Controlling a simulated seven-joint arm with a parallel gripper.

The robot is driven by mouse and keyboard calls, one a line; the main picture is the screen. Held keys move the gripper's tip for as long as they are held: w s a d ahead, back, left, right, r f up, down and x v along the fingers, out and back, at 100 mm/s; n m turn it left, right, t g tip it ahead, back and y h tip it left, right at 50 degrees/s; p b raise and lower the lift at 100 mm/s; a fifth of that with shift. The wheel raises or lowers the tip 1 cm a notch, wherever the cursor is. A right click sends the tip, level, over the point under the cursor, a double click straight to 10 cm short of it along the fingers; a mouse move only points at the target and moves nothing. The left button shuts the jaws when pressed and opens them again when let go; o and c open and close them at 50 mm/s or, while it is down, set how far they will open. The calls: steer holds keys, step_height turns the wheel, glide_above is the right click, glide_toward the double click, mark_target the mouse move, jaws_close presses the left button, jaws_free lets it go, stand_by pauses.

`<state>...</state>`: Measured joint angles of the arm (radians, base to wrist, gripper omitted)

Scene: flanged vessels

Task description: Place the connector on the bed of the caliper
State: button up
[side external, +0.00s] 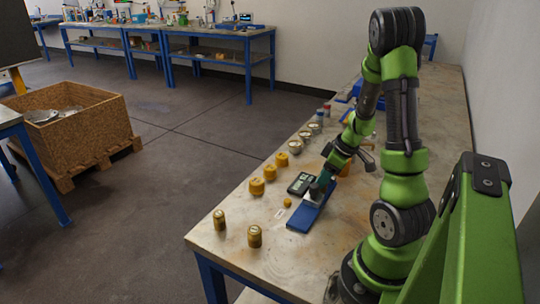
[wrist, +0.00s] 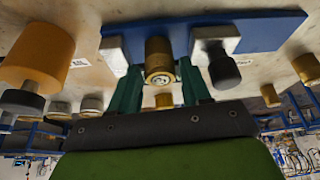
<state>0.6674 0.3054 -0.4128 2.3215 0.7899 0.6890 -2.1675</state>
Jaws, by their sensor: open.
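The caliper has a long blue bed (side external: 305,216) on the bench, and the bed (wrist: 272,30) runs across the top of the wrist view. A grey jaw block (wrist: 113,50) stands left of centre, and another (wrist: 213,35) with a dark round knob (wrist: 223,70) stands to the right. A brass cylindrical connector (wrist: 158,60) is between these blocks, against the blue bed; whether it touches either block is unclear. My gripper (wrist: 161,82) is open, its green fingers on either side of the connector. In the side view my gripper (side external: 320,188) is low over the caliper and hides the connector.
A dark display unit (side external: 300,183) lies beside the bed. Two brass cylinders (side external: 219,220) (side external: 254,236) stand near the bench's front end. Several yellow caps (side external: 270,173) and silver-topped parts (side external: 304,137) line the left edge. A small brass piece (side external: 287,203) lies left of the bed.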

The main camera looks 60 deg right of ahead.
steer(key=v, duration=1)
steer(key=w+a+r+m+t+y, duration=0.1)
steer(key=w+a+r, duration=0.3)
steer(key=a, duration=0.4)
steer(key=w+a+r+m, duration=0.1)
steer(key=w+a+r, duration=0.25)
steer(key=a, duration=0.35)
steer(key=s+a+r+m+t, duration=0.1)
steer(key=s+a+r+m, duration=0.1)
steer(key=a, duration=1.1)
steer(key=shift+s+a+r+m+t+y, duration=0.3)
steer(key=shift+r+m, duration=0.3)
steer(key=shift+r, duration=0.35)
